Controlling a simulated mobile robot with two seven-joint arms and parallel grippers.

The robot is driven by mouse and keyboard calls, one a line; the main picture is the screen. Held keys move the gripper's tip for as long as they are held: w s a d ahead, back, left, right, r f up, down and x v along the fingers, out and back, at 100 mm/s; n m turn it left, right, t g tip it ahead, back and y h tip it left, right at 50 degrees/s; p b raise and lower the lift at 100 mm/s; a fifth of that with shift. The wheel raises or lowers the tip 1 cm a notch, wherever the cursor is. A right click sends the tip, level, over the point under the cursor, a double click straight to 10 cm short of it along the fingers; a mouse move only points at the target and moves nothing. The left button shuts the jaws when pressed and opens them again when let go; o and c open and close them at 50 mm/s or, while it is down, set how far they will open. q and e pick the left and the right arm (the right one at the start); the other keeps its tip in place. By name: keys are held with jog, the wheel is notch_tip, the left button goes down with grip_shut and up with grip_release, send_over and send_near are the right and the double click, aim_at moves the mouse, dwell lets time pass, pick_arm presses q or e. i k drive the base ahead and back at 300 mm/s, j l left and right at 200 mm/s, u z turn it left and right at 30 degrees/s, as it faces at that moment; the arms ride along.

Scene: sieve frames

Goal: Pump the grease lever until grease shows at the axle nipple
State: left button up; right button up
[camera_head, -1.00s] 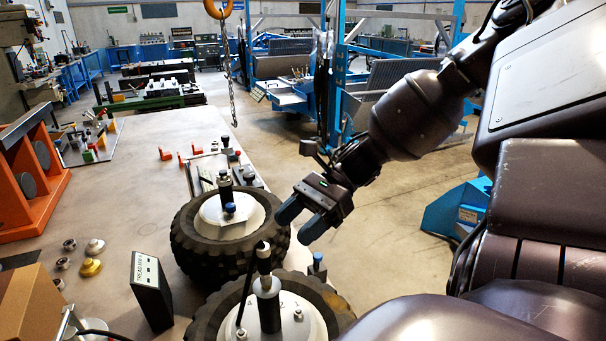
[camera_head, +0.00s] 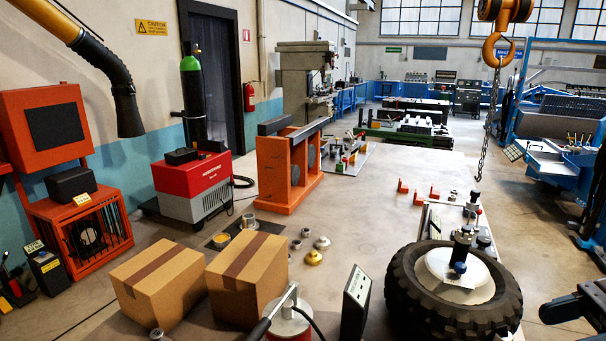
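A red canister with a grey top (camera_head: 290,322), which looks like the grease pump, is cut off by the bottom edge. A metal lever with a black grip (camera_head: 260,328) slants across its top, and a black hose curves off to the right. A black tyre (camera_head: 410,300) lies flat at the lower right, with a pale hub (camera_head: 478,283) carrying a dark upright post (camera_head: 461,246) and a blue knob. I cannot make out a nipple or any grease. Part of my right arm, perhaps its gripper (camera_head: 575,306), shows at the right edge; its fingers are unclear. My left gripper is out of view.
Two cardboard boxes (camera_head: 157,280) (camera_head: 245,272) stand left of the canister. A black-and-white sign block (camera_head: 356,302) stands between canister and tyre. Small metal parts (camera_head: 313,257) lie behind the boxes. A hook (camera_head: 497,48) with a chain hangs at upper right. The middle of the table is fairly clear.

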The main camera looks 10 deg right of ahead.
aim_at(263, 324)
jog(key=k, duration=0.95)
